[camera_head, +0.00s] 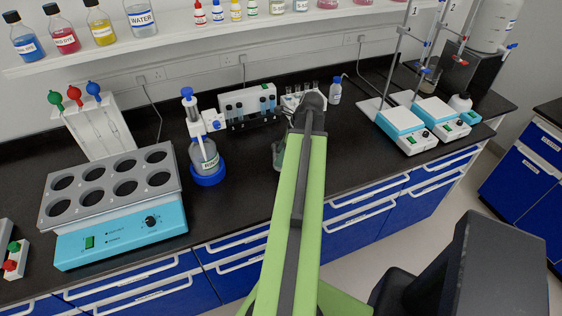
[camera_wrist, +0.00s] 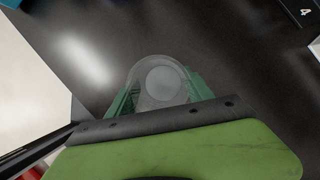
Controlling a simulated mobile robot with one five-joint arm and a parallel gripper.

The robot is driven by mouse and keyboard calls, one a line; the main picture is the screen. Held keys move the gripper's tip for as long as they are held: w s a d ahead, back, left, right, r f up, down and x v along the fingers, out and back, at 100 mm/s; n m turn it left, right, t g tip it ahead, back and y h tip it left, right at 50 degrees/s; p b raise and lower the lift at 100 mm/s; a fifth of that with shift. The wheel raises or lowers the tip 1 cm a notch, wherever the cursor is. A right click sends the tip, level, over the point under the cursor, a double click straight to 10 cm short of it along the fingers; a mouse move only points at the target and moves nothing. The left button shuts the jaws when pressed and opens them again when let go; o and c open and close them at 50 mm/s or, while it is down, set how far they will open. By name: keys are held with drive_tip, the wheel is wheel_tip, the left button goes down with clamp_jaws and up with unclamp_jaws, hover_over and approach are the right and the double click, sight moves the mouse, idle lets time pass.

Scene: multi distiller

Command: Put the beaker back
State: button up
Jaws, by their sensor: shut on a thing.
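A clear glass beaker (camera_wrist: 163,78) sits between the green fingers of my gripper (camera_wrist: 160,95) in the wrist view, seen from above with its round base showing. My gripper is shut on it. In the head view a part of the beaker (camera_head: 278,155) shows left of my green arm, over the black bench. My arm hides the rest of it and most of the gripper. I cannot tell whether the beaker touches the bench top.
A blue water bath (camera_head: 120,235) with several round holes stands at left. A dispenser bottle (camera_head: 205,155) on a blue base is left of my arm. Hotplate stirrers (camera_head: 405,130) with stands are at right. Bare black bench (camera_head: 345,145) lies between my arm and the hotplates.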

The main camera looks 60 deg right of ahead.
drive_tip(key=shift+f+b, duration=0.8)
drive_tip(key=shift+f, duration=0.65)
drive_tip(key=o, duration=1.6)
drive_tip(key=shift+r, duration=0.1)
drive_tip(key=p+v, duration=1.1)
drive_tip(key=v, duration=0.1)
drive_tip(key=shift+r+p, duration=0.15)
drive_tip(key=shift+p, duration=0.15)
